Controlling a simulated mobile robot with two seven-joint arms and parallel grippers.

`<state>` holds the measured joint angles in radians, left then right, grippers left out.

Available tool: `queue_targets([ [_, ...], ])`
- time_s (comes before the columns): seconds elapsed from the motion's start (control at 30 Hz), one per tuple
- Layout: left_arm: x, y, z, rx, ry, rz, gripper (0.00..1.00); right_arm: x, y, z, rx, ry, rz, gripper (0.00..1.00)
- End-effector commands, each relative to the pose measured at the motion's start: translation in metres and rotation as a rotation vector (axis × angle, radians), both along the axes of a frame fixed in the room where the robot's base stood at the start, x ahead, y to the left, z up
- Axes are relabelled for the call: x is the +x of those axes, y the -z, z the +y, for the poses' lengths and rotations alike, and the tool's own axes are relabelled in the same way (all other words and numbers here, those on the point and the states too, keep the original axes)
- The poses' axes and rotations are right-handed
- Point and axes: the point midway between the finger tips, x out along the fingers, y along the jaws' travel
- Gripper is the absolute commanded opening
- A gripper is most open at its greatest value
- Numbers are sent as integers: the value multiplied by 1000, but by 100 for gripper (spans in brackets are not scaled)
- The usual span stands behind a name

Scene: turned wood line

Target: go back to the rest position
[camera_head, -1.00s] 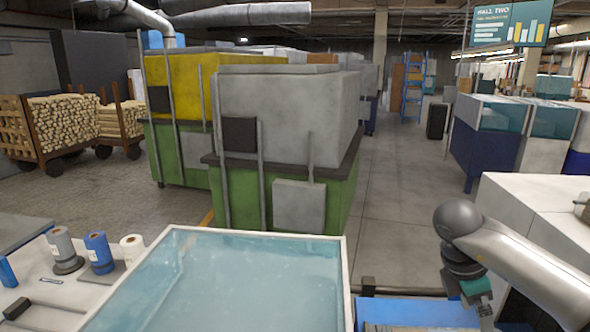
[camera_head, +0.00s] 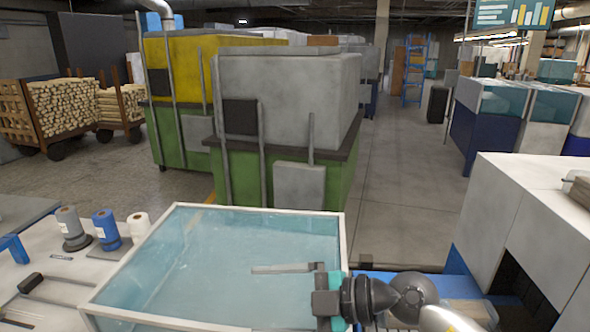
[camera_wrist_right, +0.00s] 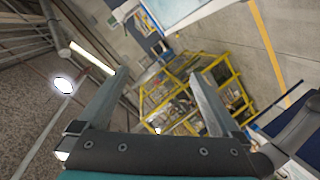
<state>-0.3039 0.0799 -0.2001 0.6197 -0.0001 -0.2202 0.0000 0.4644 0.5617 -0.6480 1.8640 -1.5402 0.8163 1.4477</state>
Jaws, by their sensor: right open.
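My right gripper (camera_head: 272,269) is in front of the clear-topped case, its finger pointing left across the pane. In the right wrist view the two fingers of the gripper (camera_wrist_right: 158,76) stand wide apart with nothing between them. In the head view only one finger shows clearly. My left gripper is in neither view.
The white-framed clear-topped case (camera_head: 190,232) fills the front middle. Left of it are thread spools (camera_head: 105,228) on a pale bench. A white cabinet (camera_head: 515,200) stands at right. Green-based grey machines (camera_head: 285,105) stand beyond, with open floor (camera_head: 405,180) to their right.

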Motion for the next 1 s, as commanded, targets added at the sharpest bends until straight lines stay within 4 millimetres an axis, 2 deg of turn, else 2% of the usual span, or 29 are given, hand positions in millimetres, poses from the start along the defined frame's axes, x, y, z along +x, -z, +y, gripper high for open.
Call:
queue_targets([
  [0.03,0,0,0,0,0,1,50,-2,-18,8,115,31,-23,100],
  [0.1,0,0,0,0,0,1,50,0,-44,10,262,97,-56,100],
  [0.23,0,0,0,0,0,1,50,12,-82,-4,500,275,-88,100],
  [0.37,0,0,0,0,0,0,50,28,-100,-38,672,509,-80,100],
  [0.47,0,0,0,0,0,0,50,39,-97,-72,754,713,-43,100],
  [0.57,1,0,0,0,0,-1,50,46,-80,-109,789,929,24,100],
  [0.67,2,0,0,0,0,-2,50,46,-50,-144,775,1141,120,100],
  [0.77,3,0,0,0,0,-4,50,35,-11,-174,712,1337,243,100],
  [0.87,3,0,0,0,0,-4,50,13,34,-196,605,1505,394,100],
  [1.0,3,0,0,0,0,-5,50,-36,96,-214,395,1671,633,100],
])
